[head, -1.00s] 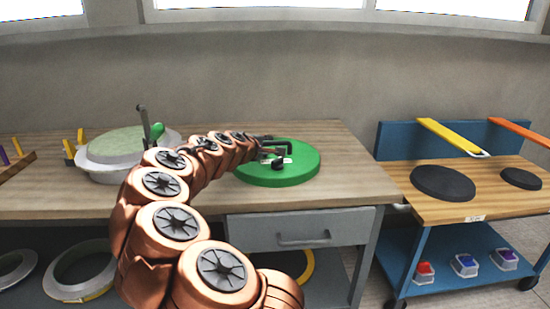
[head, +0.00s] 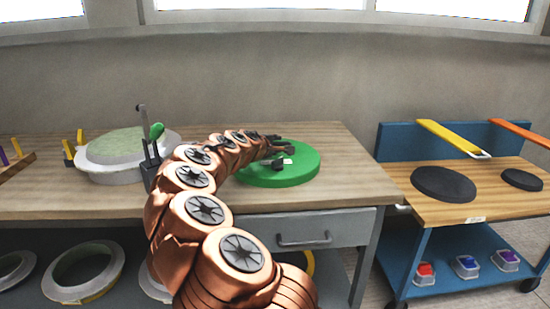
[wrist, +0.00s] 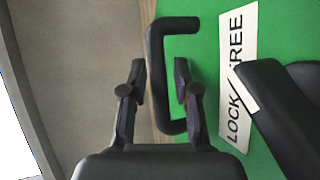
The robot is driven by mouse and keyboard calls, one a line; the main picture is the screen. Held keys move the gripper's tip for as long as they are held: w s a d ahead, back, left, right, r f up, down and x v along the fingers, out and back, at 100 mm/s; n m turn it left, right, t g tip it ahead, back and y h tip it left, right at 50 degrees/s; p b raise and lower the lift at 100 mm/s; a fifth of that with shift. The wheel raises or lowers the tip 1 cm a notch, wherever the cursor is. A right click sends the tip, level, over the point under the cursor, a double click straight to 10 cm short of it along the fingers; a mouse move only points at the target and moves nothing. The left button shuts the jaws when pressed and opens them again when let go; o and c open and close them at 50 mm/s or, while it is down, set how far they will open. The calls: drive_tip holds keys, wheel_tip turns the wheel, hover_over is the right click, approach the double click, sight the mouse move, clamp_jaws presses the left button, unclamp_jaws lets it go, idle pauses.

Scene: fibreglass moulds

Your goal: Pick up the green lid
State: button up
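The green lid (head: 300,174) is a flat round disc lying on the wooden bench top. In the wrist view the lid (wrist: 205,40) fills the right side. It bears a black C-shaped handle (wrist: 156,75), a white "LOCK/FREE" label (wrist: 236,100) and a black lever (wrist: 285,105) that overlaps the label. My gripper (head: 277,143) is above the lid in the head view and covers most of the handle. In the wrist view my gripper (wrist: 160,85) is open, with the handle's long bar between its fingers and gaps visible on both sides.
A round pale mould (head: 112,168) stands on the bench (head: 345,180) at left, beside a dark upright stand with a green-ended lever. A blue cart (head: 410,255) at right holds black discs and yellow and orange bars. The wall is close behind.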

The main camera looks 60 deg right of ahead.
clamp_jaws()
idle(0.4)
